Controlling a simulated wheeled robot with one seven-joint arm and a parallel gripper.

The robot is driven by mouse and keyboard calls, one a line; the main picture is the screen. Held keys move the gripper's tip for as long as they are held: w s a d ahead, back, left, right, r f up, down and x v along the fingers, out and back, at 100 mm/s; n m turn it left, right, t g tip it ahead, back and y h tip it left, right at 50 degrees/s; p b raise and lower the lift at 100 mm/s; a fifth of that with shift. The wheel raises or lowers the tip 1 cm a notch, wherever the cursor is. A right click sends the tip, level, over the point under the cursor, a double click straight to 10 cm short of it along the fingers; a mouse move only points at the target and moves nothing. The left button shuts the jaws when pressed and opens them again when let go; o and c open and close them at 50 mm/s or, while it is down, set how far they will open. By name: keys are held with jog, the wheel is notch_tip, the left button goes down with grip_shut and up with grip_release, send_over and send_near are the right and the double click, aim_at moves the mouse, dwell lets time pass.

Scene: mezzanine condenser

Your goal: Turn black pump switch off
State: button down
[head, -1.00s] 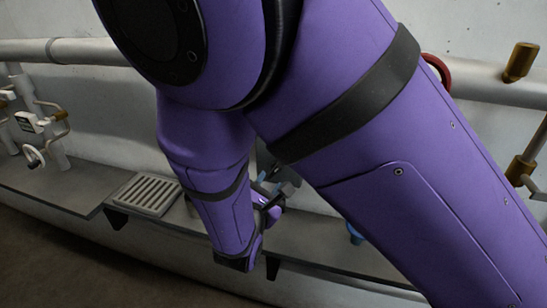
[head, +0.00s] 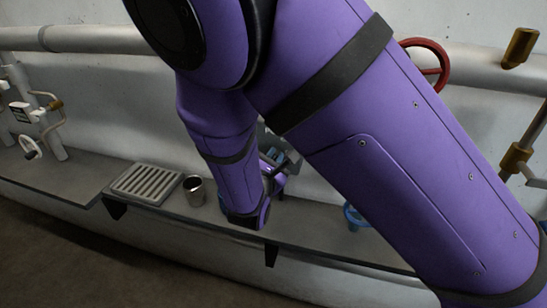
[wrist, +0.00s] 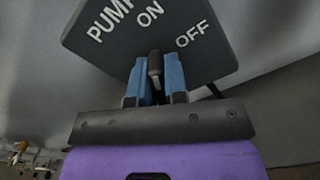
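The pump switch plate (wrist: 150,35) is a dark panel lettered PUMP, ON and OFF, filling the top of the wrist view. Its short dark lever (wrist: 155,70) stands out between my gripper's blue fingers, below the word ON and left of OFF. My gripper (wrist: 157,64) has one finger close against each side of the lever and looks shut on it. In the head view my gripper (head: 275,157) is mostly hidden behind my purple forearm, above the shelf. The switch cannot be made out clearly there.
A grey shelf (head: 320,228) runs along the wall, with a slatted tray (head: 146,184) and a metal cup (head: 194,190) left of my arm. A blue valve wheel (head: 354,217) is to the right. A red handwheel (head: 443,66) sits on the wall pipe (head: 90,38).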

jog(key=shift+m, duration=0.4)
jog(key=m, duration=0.5)
jog(key=shift+d+f+m, duration=0.1)
jog(key=shift+m, duration=0.2)
jog(key=m, duration=0.5)
jog(key=shift+f, duration=0.15)
jog(key=shift+s+m, duration=0.1)
jog(key=shift+m, duration=0.3)
jog(key=c, duration=1.1)
grip_release()
jog(key=shift+c, duration=0.2)
jog(key=v, duration=1)
jog(key=shift+s, duration=0.35)
